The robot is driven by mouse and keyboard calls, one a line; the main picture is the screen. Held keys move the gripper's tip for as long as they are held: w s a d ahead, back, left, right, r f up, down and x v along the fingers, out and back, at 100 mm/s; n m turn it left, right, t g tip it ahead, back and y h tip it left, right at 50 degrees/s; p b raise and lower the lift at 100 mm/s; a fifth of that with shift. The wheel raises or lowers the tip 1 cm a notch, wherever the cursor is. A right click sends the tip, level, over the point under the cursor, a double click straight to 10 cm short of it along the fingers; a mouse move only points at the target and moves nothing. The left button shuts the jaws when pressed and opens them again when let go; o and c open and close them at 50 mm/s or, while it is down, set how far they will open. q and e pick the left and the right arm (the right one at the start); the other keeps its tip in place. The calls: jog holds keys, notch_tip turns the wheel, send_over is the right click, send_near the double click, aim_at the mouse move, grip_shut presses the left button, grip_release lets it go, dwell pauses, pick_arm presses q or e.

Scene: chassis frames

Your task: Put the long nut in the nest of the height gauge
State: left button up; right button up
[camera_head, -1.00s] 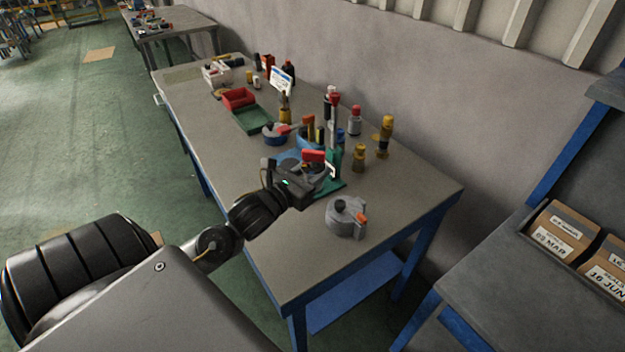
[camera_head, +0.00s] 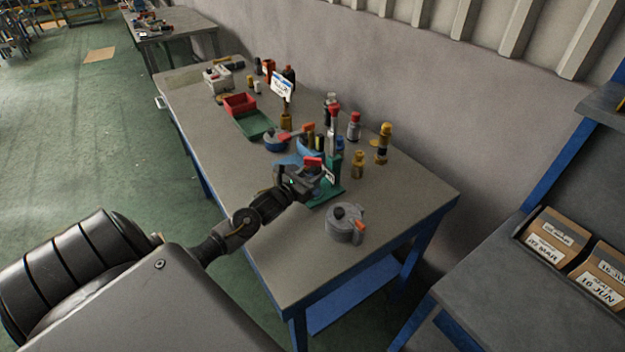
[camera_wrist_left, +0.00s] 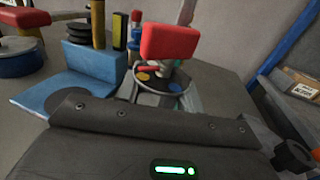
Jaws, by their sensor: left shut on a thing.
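The height gauge (camera_head: 333,145) has a green base, an upright post and a red top, and stands near the bench's wall side. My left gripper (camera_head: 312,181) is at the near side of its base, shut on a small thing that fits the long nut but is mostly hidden. In the left wrist view a red block (camera_wrist_left: 170,42) stands just beyond the dark gripper body, above a ring-edged round plate (camera_wrist_left: 165,85) with coloured spots. The nest cannot be made out clearly. My right gripper is not in view.
A grey round fixture (camera_head: 344,223) with an orange part stands at the near right. A blue block (camera_wrist_left: 92,60) and a blue round fixture (camera_wrist_left: 28,54) are left of the gripper. Bottles (camera_head: 383,143) stand behind. The bench's near left is clear.

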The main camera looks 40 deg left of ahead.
pick_arm(q)
jog(key=shift+w+a+f, duration=0.1)
jog(key=shift+f, duration=1.45)
jog(key=o, duration=1.2)
jog(key=shift+c, duration=0.2)
jog(key=s+b, duration=0.2)
jog(key=s, duration=0.9)
jog(key=shift+a+f, duration=0.1)
jog(key=shift+f, duration=0.05)
jog(key=shift+s, duration=0.6)
